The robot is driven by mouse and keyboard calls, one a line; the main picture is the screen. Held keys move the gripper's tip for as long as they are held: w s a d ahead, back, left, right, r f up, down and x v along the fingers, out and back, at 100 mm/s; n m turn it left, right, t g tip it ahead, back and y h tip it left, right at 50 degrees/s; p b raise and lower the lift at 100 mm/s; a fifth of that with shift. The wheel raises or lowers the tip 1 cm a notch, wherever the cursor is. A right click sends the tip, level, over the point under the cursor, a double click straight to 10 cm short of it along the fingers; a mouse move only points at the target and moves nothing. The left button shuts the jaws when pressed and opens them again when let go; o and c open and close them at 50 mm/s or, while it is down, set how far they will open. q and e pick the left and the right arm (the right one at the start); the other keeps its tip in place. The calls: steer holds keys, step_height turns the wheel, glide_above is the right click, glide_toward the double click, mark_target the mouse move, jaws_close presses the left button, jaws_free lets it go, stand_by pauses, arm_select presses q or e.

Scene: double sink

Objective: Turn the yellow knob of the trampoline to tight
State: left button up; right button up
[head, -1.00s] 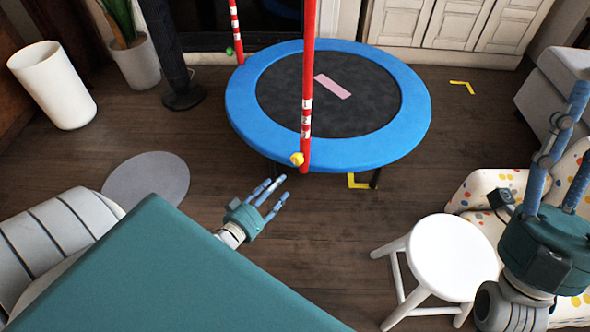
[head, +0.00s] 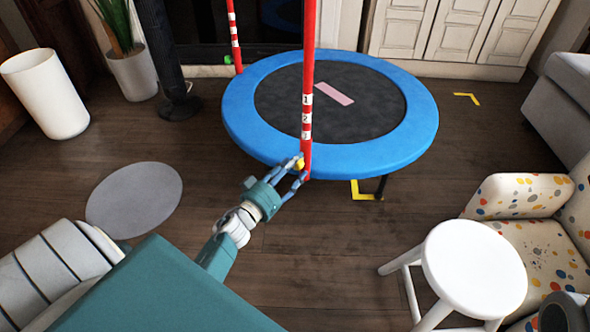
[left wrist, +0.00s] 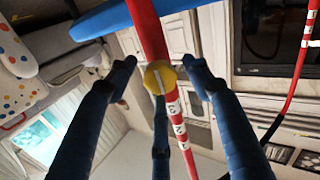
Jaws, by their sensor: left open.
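The trampoline (head: 262,140) has a blue rim and a dark mat. The yellow knob (head: 299,164) is low on the near red post (head: 308,80), which bears white number labels. In the left wrist view the knob (left wrist: 160,77) is faceted with a pale ridge across its face. My left gripper (head: 297,172) is open at the knob, its fingers spread to both sides and partly covering it in the head view. In the left wrist view the knob shows between the fingertips (left wrist: 159,75); contact cannot be told. My right gripper is out of view.
A white stool (head: 474,266) and a spotted armchair (head: 520,195) stand at the right. A grey round mat (head: 135,199) lies on the floor at the left. A second red post (head: 233,30) with a green knob (head: 229,60) stands behind.

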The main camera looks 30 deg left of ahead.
arm_select(q)
steer(key=shift+w, duration=0.5)
steer(key=shift+c, duration=0.3)
steer(key=c, duration=1.1)
